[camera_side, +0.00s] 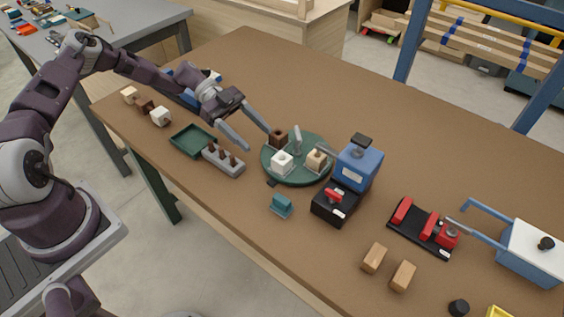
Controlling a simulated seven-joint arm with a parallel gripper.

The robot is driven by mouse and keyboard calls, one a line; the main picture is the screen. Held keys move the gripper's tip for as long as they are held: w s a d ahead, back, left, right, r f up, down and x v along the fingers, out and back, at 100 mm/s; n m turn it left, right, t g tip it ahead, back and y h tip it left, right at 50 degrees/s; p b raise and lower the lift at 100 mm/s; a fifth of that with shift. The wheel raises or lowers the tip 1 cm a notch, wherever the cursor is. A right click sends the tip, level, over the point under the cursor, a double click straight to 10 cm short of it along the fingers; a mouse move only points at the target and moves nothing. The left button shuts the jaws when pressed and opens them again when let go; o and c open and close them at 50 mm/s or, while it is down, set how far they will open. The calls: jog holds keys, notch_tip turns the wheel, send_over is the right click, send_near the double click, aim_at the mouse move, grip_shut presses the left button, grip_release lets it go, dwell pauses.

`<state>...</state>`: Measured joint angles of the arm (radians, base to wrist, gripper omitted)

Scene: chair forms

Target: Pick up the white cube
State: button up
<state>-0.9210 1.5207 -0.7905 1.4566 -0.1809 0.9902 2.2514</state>
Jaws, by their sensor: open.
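A white cube (282,161) with a dark round hole or mark sits on the front left part of a round green plate (301,179). A dark brown cube (278,137) and a tan cube (317,160) share the plate, with a grey upright piece (297,141) between them. Another whitish cube (161,116) stands on the table at the far left. My gripper (260,139) is open, its two fingers pointing toward the plate's left edge. It is up and to the left of the white cube, apart from it; nothing shows between the fingers.
A blue and black device (358,166) stands against the plate's right side. A green tray (192,140) and a grey block with brown pegs (223,161) lie left of the plate. A small teal block (281,206) is in front.

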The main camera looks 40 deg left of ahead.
aim_at(282, 157)
jog(key=x, duration=0.9)
jog(key=shift+w+d, duration=0.35)
jog(key=shift+d, duration=0.05)
grip_shut()
jog(key=shift+r, duration=0.15)
